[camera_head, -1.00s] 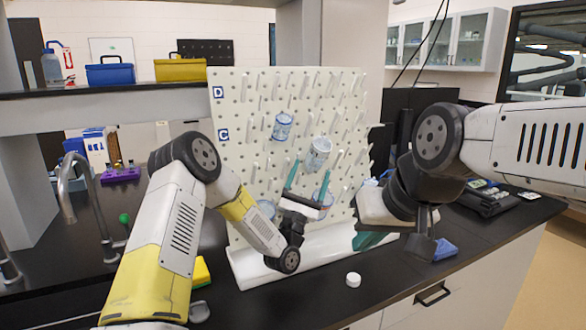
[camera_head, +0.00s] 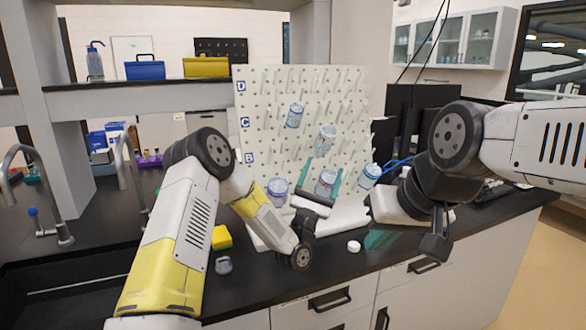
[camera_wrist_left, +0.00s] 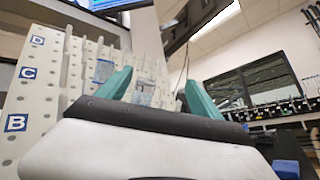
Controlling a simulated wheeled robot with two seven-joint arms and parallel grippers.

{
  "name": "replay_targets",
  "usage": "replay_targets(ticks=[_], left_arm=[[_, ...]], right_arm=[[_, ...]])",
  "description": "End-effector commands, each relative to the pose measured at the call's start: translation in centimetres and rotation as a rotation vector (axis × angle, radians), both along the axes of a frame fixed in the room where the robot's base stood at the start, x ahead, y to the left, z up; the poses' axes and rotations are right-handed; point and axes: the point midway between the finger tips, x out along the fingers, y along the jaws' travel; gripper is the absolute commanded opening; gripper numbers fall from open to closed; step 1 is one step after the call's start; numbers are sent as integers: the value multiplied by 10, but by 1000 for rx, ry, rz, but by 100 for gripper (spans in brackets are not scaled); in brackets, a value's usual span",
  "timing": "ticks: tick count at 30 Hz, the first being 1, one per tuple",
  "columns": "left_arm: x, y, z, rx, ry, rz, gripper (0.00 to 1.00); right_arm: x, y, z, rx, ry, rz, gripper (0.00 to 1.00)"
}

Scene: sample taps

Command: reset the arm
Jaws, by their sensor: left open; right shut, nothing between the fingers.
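My left gripper (camera_head: 320,177) is open, its teal fingers raised in front of the white pegboard rack (camera_head: 300,88). In the head view, its fingers overlap a clear bottle (camera_head: 325,186) on the rack; I see no grip on it. The left wrist view shows both fingers (camera_wrist_left: 155,88) apart with the rack (camera_wrist_left: 30,100) behind at left. My right gripper (camera_head: 380,240) is shut and empty, pointing down low over the counter at the rack's right, partly hidden by my right arm. Other clear bottles hang at upper left (camera_head: 294,115), middle (camera_head: 326,138), lower left (camera_head: 277,190) and right (camera_head: 369,176).
A white cap (camera_head: 354,246) lies on the black counter (camera_head: 285,280). A yellow sponge (camera_head: 221,238) and small grey object (camera_head: 223,265) are left of the rack base. A sink (camera_head: 60,285) with taps is at far left. A shelf holds blue and yellow boxes.

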Motion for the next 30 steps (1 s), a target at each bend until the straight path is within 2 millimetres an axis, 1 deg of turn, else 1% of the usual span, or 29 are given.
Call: replay_targets(ticks=[11, 14, 20, 23, 26, 27, 29, 30], left_arm=[[11, -9, 18, 243, -1, 98, 75], [14, -11, 24, 341, -2, 139, 75], [21, -10, 38, 623, -12, 251, 75], [23, -3, 46, 813, -22, 324, 75], [20, 13, 56, 1062, -32, 410, 75], [17, 23, 58, 1175, -34, 444, 75], [9, 40, 61, 1344, -38, 487, 75], [3, 53, 63, 1455, -38, 508, 75]], right_arm=[[0, 0, 0, 0, 0, 0, 0], [0, 0, 0, 0, 0, 0, 0], [0, 0, 0, 0, 0, 0, 0], [0, 0, 0, 0, 0, 0, 0], [0, 0, 0, 0, 0, 0, 0], [0, 0, 0, 0, 0, 0, 0], [0, 0, 0, 0, 0, 0, 0], [0, 0, 0, 0, 0, 0, 0]])
